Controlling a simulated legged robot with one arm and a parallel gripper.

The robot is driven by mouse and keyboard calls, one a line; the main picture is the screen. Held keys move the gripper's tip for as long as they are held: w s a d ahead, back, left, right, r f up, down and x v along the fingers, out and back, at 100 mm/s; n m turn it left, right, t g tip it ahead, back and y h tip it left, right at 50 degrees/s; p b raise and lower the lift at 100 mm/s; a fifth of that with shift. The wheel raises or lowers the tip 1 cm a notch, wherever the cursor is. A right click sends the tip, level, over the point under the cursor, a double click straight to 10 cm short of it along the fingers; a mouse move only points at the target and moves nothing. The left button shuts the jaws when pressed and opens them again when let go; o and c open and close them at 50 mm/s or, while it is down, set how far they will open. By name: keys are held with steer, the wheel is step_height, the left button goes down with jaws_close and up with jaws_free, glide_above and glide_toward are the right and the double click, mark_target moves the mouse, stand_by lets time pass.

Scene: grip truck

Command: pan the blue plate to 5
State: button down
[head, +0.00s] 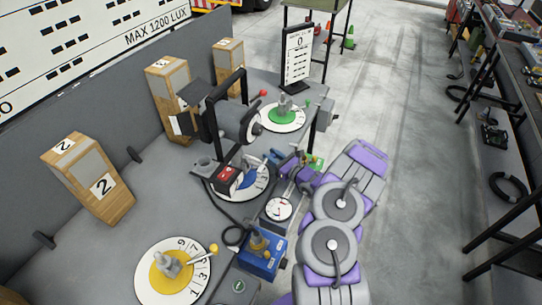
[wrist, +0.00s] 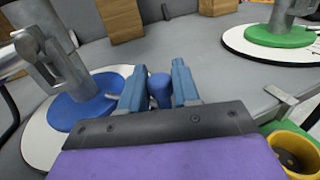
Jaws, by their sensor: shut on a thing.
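The blue plate (head: 249,181) sits on a white numbered dial (head: 240,196) in the middle of the grey truck bed, partly hidden by a device above it. It also shows at the left of the wrist view (wrist: 88,108), with a grey metal mount on it. A thin rod seems to run from the plate to a blue knob (wrist: 159,91). My gripper (wrist: 159,88) is shut on this knob, one blue finger on each side. In the head view my gripper (head: 275,158) is at the dial's far right edge. I cannot read which number the rod points to.
A yellow plate (head: 158,276) with its own dial and yellow-knobbed rod is at the near left. A green plate (head: 291,116) is farther back. A sign (head: 297,55) reading 0 stands behind it. Wooden boxes (head: 88,180) line the left wall. A blue box (head: 264,255) stands near my arm.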

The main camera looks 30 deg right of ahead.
steer(key=shift+d, duration=0.15)
steer(key=c, duration=0.9)
jaws_free()
steer(key=shift+s, duration=0.1)
steer(key=p+v, duration=0.3)
steer(key=v, duration=1.4)
steer(key=shift+d, duration=0.1)
